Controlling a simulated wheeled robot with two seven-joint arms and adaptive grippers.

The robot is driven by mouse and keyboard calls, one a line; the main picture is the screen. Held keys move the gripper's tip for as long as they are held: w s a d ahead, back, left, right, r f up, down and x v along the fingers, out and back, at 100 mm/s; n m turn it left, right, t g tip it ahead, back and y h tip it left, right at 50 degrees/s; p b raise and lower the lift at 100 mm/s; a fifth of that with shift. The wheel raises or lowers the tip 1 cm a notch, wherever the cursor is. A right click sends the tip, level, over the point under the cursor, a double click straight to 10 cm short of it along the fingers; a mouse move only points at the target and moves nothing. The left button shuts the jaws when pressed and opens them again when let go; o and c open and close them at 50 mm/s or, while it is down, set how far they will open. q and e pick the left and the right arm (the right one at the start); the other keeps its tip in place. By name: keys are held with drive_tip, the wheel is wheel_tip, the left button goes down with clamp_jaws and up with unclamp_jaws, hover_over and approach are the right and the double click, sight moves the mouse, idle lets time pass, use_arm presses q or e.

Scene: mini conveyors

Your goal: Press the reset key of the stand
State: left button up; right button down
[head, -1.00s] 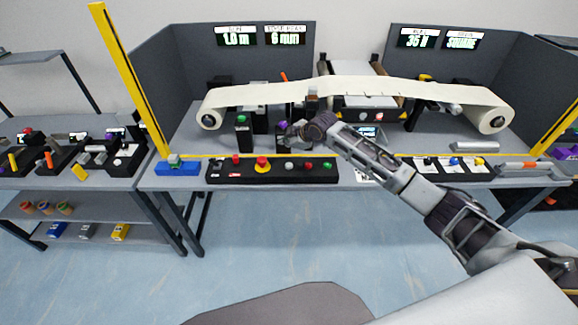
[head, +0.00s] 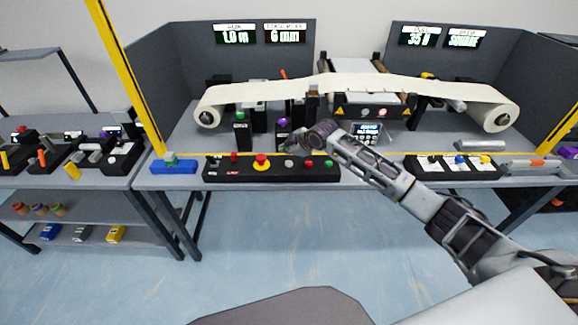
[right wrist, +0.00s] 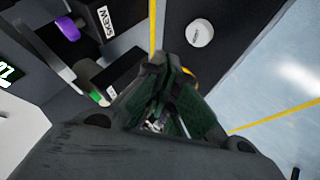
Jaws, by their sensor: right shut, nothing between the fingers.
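The stand's black key panel (head: 215,172) lies along the front edge of the middle table. The reset key is a round, pale grey-white cap (head: 289,163) between the red mushroom button (head: 261,161) and a small red key (head: 309,163). The cap also shows in the right wrist view (right wrist: 200,32), with small dark lettering that is hard to read. My right gripper (head: 288,150) is shut and empty, just behind and above the cap in the head view. In the right wrist view its fingers (right wrist: 160,90) are apart from the cap. My left gripper is not in view.
A paper web (head: 300,88) runs between two rolls behind the panel. Small black units, including one with a purple knob (head: 282,124), stand behind my gripper. A blue box (head: 174,166) sits left of the panel. A yellow strip runs along the table.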

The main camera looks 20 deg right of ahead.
sight(287, 164)
drive_tip(key=shift+f, duration=0.8)
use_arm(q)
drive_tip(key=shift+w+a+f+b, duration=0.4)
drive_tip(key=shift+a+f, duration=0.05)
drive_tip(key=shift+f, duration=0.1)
use_arm(e)
drive_tip(key=shift+f, duration=0.75)
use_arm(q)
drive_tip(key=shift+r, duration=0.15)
use_arm(e)
drive_tip(key=shift+f, duration=0.4)
drive_tip(key=shift+f, duration=0.5)
idle(1.2)
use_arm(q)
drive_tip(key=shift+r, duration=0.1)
use_arm(e)
drive_tip(key=shift+r, duration=0.1)
use_arm(q)
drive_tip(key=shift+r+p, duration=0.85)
drive_tip(key=shift+p, duration=0.2)
use_arm(e)
drive_tip(key=shift+r, duration=0.8)
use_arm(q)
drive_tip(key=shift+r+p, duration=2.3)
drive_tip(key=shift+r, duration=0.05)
use_arm(e)
drive_tip(key=shift+r, duration=2.55)
